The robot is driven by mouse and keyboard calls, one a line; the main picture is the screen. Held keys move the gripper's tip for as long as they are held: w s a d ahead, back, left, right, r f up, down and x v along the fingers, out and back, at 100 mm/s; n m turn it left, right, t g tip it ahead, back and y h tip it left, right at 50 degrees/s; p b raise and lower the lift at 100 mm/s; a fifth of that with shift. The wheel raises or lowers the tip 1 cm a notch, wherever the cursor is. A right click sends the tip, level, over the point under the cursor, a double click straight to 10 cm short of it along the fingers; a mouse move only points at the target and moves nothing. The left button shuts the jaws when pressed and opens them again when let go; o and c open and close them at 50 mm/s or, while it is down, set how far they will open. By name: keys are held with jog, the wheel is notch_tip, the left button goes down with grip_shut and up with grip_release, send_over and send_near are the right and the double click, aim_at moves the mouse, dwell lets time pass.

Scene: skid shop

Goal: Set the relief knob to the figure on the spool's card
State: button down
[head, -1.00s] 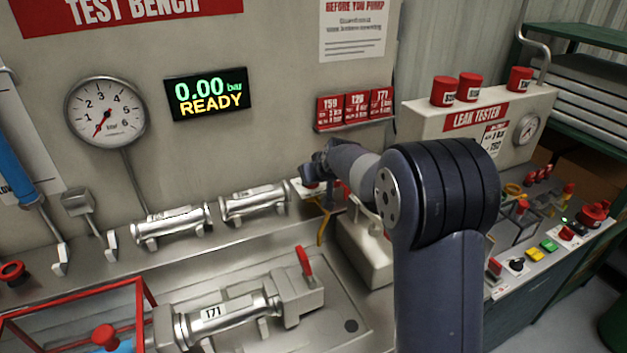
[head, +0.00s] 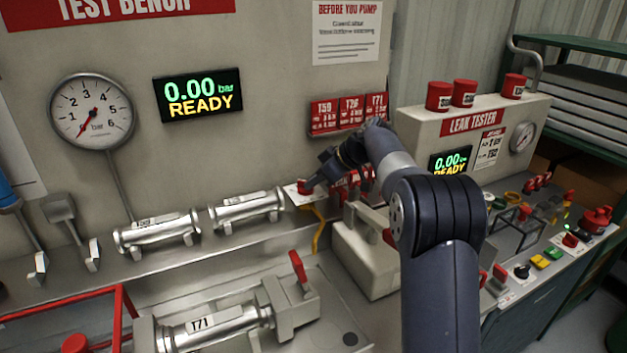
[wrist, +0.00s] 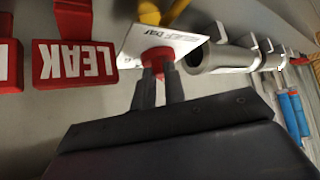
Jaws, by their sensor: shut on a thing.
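The red relief knob (wrist: 158,54) sits on a white plate (wrist: 178,40) marked "bar" in the wrist view, its figures mostly unreadable. My gripper (wrist: 160,72) is shut on the knob. In the head view the knob (head: 304,187) shows at my fingertips, right of the spools on the ledge. A spool (head: 203,324) marked 171 lies in the bench fixture. Three red cards hang on the wall: the left card (head: 324,116), the middle card (head: 351,112) and the right card (head: 376,107), which seems headed 171. Their small lines are too blurred to read.
The bench display (head: 198,94) reads 0.00 bar READY, and the gauge (head: 92,111) needle points low. Two spare spools (head: 247,210) rest on the ledge. A beige pump (head: 365,255) stands below the knob. The leak tester (head: 475,125) stands right of my arm.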

jog(key=shift+w+d+r+n+g+y+p, duration=0.15)
jog(key=shift+n+g+p, duration=0.25)
jog(key=shift+n+p, duration=0.2)
jog(key=shift+w+r+n+g+y+p, duration=0.1)
jog(key=shift+w+n+g+y+p, duration=0.05)
jog(key=shift+n+g+p, duration=0.4)
jog(key=shift+w+f+n+g+p, duration=0.2)
jog(key=shift+n+g+p, duration=0.35)
jog(key=shift+p, duration=0.4)
jog(key=shift+s+f+n, duration=0.1)
jog(key=shift+n, duration=0.2)
jog(key=c, duration=1.5)
grip_release()
jog(key=shift+o, duration=0.2)
jog(key=w+v, duration=0.1)
jog(key=v, duration=0.9)
jog(key=shift+s+d+r, duration=0.2)
jog(key=shift+s+d, duration=0.2)
jog(key=shift+s, duration=0.1)
